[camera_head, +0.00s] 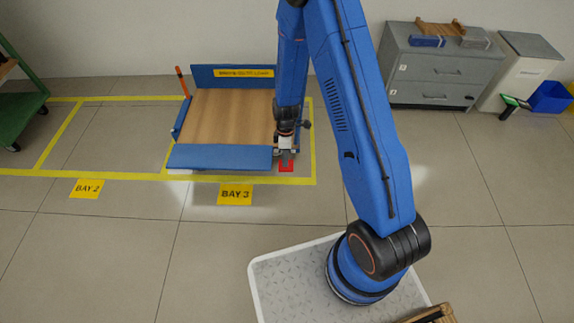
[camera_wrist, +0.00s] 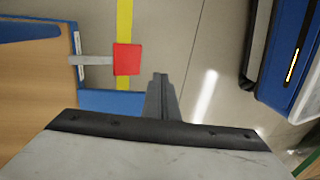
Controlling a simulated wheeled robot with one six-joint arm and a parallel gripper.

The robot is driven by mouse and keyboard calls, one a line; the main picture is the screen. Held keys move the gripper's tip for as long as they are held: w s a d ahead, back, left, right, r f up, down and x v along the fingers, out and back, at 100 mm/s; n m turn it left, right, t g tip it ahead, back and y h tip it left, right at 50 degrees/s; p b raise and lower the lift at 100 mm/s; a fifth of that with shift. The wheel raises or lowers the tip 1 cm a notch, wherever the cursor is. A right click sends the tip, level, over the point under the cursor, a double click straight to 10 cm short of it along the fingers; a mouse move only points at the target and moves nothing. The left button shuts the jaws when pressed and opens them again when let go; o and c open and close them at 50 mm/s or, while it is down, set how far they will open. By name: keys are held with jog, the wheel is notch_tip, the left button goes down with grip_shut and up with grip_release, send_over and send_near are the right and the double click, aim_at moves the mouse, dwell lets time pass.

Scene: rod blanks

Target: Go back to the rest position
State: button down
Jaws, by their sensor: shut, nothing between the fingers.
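My arm reaches out to a low cart (camera_head: 220,157) with a wooden deck and blue edges. My gripper (camera_head: 286,153) is at the cart's near right corner, close to a red pedal (camera_head: 286,167). In the wrist view my gripper (camera_wrist: 160,80) has its fingers together with nothing between them. The red pedal (camera_wrist: 127,59) on its grey lever lies to the left of the fingertips there, apart from them in the picture. The cart's blue edge (camera_wrist: 112,101) shows below the pedal. The height of the fingers above the pedal is hard to tell.
Yellow floor lines frame the cart, with a BAY 3 plate (camera_head: 235,194) in front and a BAY 2 plate (camera_head: 87,188) to the left. A green cart (camera_head: 22,105) stands far left. A grey cabinet (camera_head: 440,70) and blue bin (camera_head: 550,97) stand back right. Floor between is clear.

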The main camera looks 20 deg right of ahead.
jog(key=shift+s+r, duration=0.1)
jog(key=shift+r, duration=0.35)
dwell(0.3)
jog(key=s+d+r+m+t, duration=0.2)
jog(key=s+r+m, duration=0.1)
jog(key=r, duration=1.2)
jog(key=s+d+r+m+t, duration=0.1)
jog(key=s+d+r+m, duration=0.15)
jog(key=r, duration=1.25)
jog(key=s+d+r+m+t, duration=0.1)
jog(key=s+r+m, duration=0.3)
jog(key=s+r, duration=0.4)
jog(key=s+d+r+m+t, duration=0.2)
jog(key=s+d+r+m, duration=0.2)
jog(key=s+r, duration=0.4)
jog(key=s+m, duration=0.1)
jog(key=s, duration=0.5)
jog(key=shift+s+r+t+h, duration=0.25)
jog(key=shift+r+t+h, duration=0.05)
jog(key=shift+r, duration=0.1)
